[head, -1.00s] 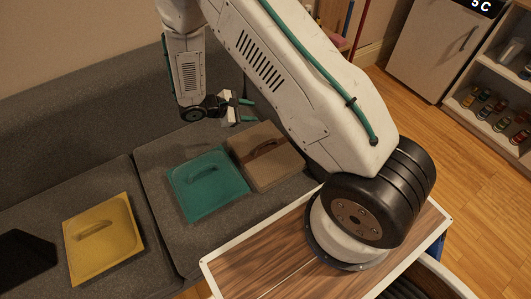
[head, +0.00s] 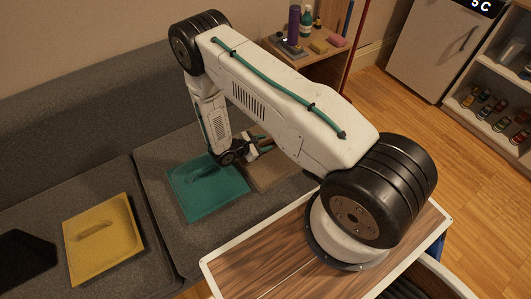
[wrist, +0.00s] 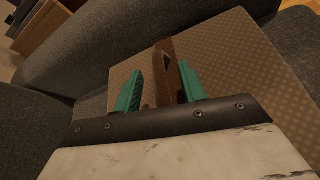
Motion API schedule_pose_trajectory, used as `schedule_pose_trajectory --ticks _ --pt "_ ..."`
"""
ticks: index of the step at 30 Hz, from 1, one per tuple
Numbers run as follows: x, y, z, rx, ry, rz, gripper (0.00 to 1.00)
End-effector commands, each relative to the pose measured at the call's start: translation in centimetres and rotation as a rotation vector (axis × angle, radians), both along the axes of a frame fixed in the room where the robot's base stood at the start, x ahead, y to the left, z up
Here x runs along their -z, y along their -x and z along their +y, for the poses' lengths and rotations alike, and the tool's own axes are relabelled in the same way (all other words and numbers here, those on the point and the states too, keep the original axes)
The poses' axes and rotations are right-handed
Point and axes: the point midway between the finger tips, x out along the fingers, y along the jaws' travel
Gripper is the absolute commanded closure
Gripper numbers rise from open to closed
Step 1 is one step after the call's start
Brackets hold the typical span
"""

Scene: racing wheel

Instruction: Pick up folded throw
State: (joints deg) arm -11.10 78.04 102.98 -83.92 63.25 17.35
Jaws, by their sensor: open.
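The tan folded throw (head: 275,178) lies flat on the grey sofa seat, beside the teal one, partly hidden by my arm in the head view. In the wrist view the tan throw (wrist: 245,65) has a patterned top and a raised dark brown strap (wrist: 163,62). My gripper (head: 262,143) is down at the tan throw. In the wrist view its teal fingers (wrist: 160,88) are open, one on either side of the strap. I cannot tell whether they touch it.
A teal square piece with a handle (head: 208,190) lies just left. A yellow one (head: 103,238) and a dark one (head: 22,258) lie further left. A wooden side table (head: 310,55) with bottles stands behind. The sofa backrest (head: 85,120) is close behind my arm.

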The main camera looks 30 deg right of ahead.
Motion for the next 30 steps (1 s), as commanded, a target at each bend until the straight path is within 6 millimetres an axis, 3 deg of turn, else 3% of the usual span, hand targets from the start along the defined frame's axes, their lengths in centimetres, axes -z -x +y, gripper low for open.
schedule_pose_trajectory --ticks 3,11,15,16,30 --pt "0.48 -0.1 -1.03 0.0 0.0 -0.001 0.59" --pt "0.55 -0.13 -1.21 0.0 0.0 -0.001 0.59" --pt "0.54 -0.13 -1.2 0.0 0.0 -0.001 0.98" --pt "0.54 -0.13 -1.19 0.0 0.0 -0.001 1.0" --pt "0.55 -0.1 -1.16 0.0 -0.001 -0.001 1.0"
